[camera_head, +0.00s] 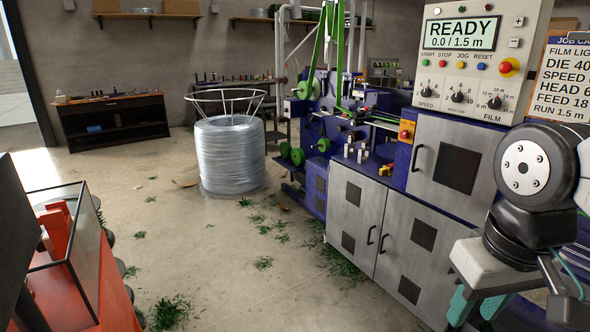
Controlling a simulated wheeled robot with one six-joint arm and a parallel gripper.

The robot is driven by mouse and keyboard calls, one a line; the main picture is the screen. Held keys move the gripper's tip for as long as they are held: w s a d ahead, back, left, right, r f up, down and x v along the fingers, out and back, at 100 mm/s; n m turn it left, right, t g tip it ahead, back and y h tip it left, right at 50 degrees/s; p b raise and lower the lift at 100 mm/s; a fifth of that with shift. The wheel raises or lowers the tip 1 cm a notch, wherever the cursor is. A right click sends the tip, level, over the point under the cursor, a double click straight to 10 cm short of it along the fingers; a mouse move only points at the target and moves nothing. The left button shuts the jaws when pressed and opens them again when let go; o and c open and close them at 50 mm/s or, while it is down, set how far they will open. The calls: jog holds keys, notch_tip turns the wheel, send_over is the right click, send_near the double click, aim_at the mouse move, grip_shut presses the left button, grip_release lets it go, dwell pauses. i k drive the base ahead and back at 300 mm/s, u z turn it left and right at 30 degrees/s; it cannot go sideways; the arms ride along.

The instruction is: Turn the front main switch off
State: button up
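A small orange-yellow switch box (406,131) with a red part is mounted on the front of the blue and grey machine (380,200), left of the upper cabinet door. It looks like the main switch; its knob position is too small to read. My gripper (474,310) is at the lower right, in front of the machine's lower right part, with teal parts at the bottom edge. It is well below and right of the switch box, apart from it. My arm and the frame edge hide part of it, so its opening does not show clearly.
The control panel (466,55) reads READY 0.0 / 1.5 m and has buttons, knobs and a red stop button (508,67). A job card (565,85) hangs at right. A wire coil (231,155) stands left of the machine. Open floor with green scraps lies ahead.

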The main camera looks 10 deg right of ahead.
aim_at(404, 134)
jog(key=i, duration=0.5)
jog(key=z, duration=0.6)
jog(key=k, duration=1)
jog(key=z, duration=0.5)
jog(key=i, duration=1.95)
jog(key=u, duration=1.3)
